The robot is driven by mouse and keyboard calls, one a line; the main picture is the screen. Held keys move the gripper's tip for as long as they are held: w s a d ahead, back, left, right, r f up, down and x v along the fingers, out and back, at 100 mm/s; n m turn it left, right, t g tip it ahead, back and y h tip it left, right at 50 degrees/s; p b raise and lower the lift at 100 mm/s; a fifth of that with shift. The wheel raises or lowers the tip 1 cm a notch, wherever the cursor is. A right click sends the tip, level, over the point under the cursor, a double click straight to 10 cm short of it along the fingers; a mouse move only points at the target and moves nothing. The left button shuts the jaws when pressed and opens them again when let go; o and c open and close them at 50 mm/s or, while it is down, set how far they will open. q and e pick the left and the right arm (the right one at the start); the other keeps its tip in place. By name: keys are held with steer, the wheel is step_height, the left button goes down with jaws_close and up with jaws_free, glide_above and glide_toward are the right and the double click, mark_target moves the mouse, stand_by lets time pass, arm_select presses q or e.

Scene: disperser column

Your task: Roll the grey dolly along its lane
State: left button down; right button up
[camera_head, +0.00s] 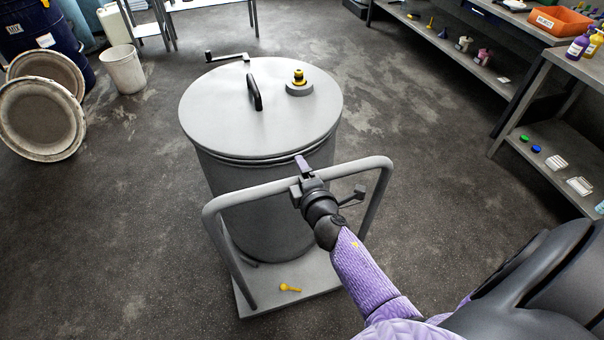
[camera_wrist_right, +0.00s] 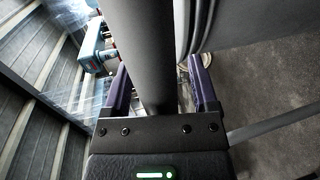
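The grey dolly (camera_head: 302,302) stands on the dark floor in the head view, with a grey lidded drum (camera_head: 225,105) on it. Its tubular push handle (camera_head: 250,191) rises on the near side. My right gripper (camera_head: 305,173) is at the handle's top bar, right of its middle. In the right wrist view the grey bar (camera_wrist_right: 150,55) lies between the two fingers of this gripper (camera_wrist_right: 160,90). The fingers stand wide apart, and a gap shows between the bar and the right finger. My left gripper is in neither view.
A steel shelf bench (camera_head: 550,175) runs along the right. A white bucket (camera_head: 123,69), a blue drum (camera_head: 35,35) and round lids (camera_head: 42,118) stand at the left. A small yellow object (camera_head: 289,288) lies on the dolly's deck. The floor left of the dolly is clear.

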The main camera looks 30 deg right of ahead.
jaws_close()
stand_by(0.9)
stand_by(0.4)
